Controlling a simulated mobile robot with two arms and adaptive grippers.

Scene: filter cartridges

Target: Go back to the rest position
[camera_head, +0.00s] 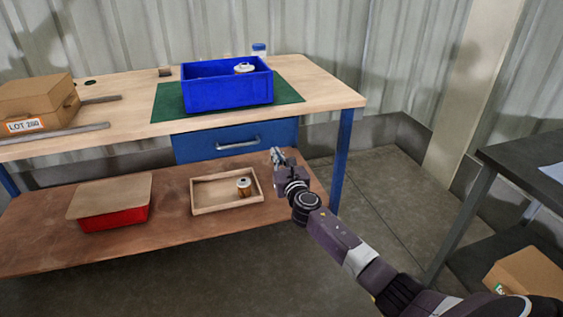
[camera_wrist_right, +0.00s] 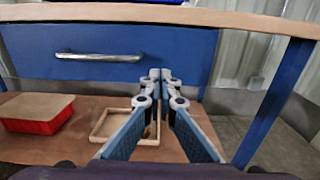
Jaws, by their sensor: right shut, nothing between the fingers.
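My right gripper (camera_head: 277,156) is shut and empty. It hangs in front of the bench, to the right of the drawer handle and above the right end of the lower shelf. In the right wrist view its fingers (camera_wrist_right: 160,77) meet in front of the blue drawer (camera_wrist_right: 110,55). A blue crate (camera_head: 228,95) stands on the bench, with a white-topped cartridge (camera_head: 244,68) showing inside. A shallow wooden tray (camera_head: 205,208) on the lower shelf holds a cartridge with a white top (camera_head: 244,187). My left gripper is out of view.
A red box with a brown lid (camera_head: 110,197) sits on the lower shelf. A bench leg (camera_head: 342,155) is right of my gripper. A dark table (camera_head: 525,160) stands at right; floor between is clear.

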